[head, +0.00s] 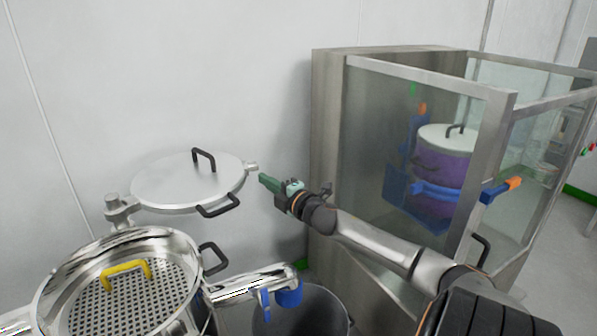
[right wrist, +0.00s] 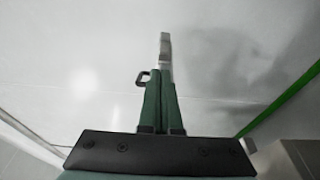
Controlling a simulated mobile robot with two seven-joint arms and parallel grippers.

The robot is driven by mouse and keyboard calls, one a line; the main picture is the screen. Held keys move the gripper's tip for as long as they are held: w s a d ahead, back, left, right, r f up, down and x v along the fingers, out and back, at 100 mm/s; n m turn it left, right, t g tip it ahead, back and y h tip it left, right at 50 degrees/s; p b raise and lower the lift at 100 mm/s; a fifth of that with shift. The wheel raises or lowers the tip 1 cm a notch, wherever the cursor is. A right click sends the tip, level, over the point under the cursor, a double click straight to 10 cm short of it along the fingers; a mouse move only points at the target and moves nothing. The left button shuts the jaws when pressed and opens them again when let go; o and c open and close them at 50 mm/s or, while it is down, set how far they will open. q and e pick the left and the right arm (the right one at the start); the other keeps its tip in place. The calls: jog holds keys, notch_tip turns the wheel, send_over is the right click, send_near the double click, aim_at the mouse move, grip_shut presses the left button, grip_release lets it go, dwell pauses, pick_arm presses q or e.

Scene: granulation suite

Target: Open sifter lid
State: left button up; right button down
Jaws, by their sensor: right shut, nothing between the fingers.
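The sifter (head: 190,262) is a shiny round steel vessel at the lower left of the head view. Its perforated screen (head: 130,295) with a yellow handle (head: 127,270) is exposed. The round steel lid (head: 165,187) is off the opening, above and behind it, joined to a hinge post (head: 118,208) at its left. The lid has black handles on its top and front rim. My right gripper (head: 263,179), with green fingers, is shut and empty just right of the lid's rim tab. In the right wrist view the lid (right wrist: 165,48) shows edge-on beyond the fingertips. My left gripper is out of view.
A steel outlet arm (head: 250,282) extends right from the sifter over a dark bin (head: 305,318). A steel-framed glass cabinet (head: 332,150) stands at the right, with a purple drum (head: 440,185) visible through the glass. The white wall is close behind the lid.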

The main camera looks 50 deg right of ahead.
jog(key=s+d+p, duration=0.1)
jog(key=s, duration=0.7)
jog(key=shift+d+f, duration=0.15)
jog(key=shift+d, duration=0.25)
